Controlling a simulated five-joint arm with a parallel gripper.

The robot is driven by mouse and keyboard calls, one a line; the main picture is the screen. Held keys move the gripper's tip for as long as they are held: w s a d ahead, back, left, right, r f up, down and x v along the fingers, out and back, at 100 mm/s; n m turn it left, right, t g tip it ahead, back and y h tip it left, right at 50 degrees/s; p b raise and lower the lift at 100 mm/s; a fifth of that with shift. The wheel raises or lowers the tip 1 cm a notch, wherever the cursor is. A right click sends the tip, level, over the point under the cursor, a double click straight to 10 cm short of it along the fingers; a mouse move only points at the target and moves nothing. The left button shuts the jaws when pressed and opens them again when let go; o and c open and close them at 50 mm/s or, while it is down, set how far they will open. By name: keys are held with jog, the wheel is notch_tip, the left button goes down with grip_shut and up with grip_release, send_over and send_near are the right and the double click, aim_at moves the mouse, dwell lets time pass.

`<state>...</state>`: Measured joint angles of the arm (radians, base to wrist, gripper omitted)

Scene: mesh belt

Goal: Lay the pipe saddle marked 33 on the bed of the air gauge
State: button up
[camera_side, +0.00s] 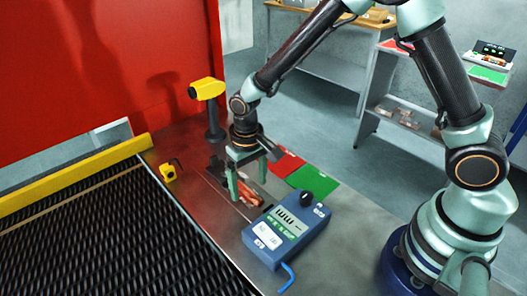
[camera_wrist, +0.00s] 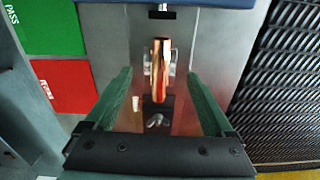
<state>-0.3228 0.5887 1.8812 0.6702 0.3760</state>
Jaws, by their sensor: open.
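A copper-coloured curved piece (camera_wrist: 160,62), which looks like the pipe saddle, lies lengthwise between my fingers in the wrist view. It rests over a small pale support (camera_wrist: 148,72) in front of the gauge; no number is legible on it. It also shows in the side view (camera_side: 249,198), partly hidden by my fingers. The blue air gauge (camera_side: 287,231) stands just beyond, its body edge (camera_wrist: 200,3) at the top of the wrist view. My gripper (camera_side: 248,191) points down, open, its fingers (camera_wrist: 158,78) on either side of the copper piece, with gaps showing.
A green PASS mat (camera_side: 313,181) and a red mat (camera_side: 284,162) lie beside the gauge. The dark mesh belt (camera_side: 95,235) with a yellow rail (camera_side: 75,172) runs alongside.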

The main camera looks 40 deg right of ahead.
aim_at(249, 191)
notch_tip(249, 191, up, 9)
jog(key=s+d+r+t, duration=0.5)
jog(key=s+d+r, duration=0.5)
jog(key=d+r, duration=0.3)
jog(key=shift+s+n+t, duration=0.2)
jog(key=shift+n+t, duration=0.1)
